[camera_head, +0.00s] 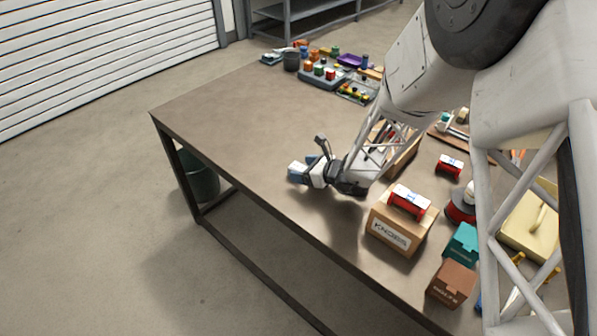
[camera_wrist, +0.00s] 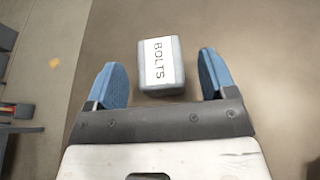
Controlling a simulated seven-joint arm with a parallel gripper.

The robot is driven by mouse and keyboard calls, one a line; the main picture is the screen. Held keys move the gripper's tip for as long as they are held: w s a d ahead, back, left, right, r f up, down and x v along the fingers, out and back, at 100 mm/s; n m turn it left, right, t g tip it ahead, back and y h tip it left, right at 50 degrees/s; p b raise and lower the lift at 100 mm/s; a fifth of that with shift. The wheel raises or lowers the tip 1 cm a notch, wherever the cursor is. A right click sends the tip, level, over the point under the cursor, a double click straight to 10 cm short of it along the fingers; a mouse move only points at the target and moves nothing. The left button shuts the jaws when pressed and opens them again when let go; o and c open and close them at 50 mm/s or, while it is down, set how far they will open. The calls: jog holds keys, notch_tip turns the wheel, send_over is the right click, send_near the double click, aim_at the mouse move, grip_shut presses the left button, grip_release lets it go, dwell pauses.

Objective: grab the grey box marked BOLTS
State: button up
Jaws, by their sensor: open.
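The grey box marked BOLTS (camera_wrist: 161,68) stands near the table edge, with a white label on top. In the wrist view it shows between the two blue fingers of my gripper (camera_wrist: 160,60), with a gap on each side. My gripper is open and holds nothing. In the head view my gripper (camera_head: 314,171) is low over the table's near left edge, with the small grey-blue box (camera_head: 297,172) at its fingertips. I cannot tell how far the fingers reach down beside the box.
A cardboard box marked KNOBS (camera_head: 391,238) carries a red item (camera_head: 409,201). A teal box (camera_head: 462,243) and a brown box (camera_head: 452,284) stand nearby. Coloured parts and a grey tray (camera_head: 322,78) lie at the far end. The table (camera_head: 235,125) left of my gripper is clear.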

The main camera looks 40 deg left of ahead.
jog(key=shift+x, duration=1.2)
jog(key=c, duration=1.1)
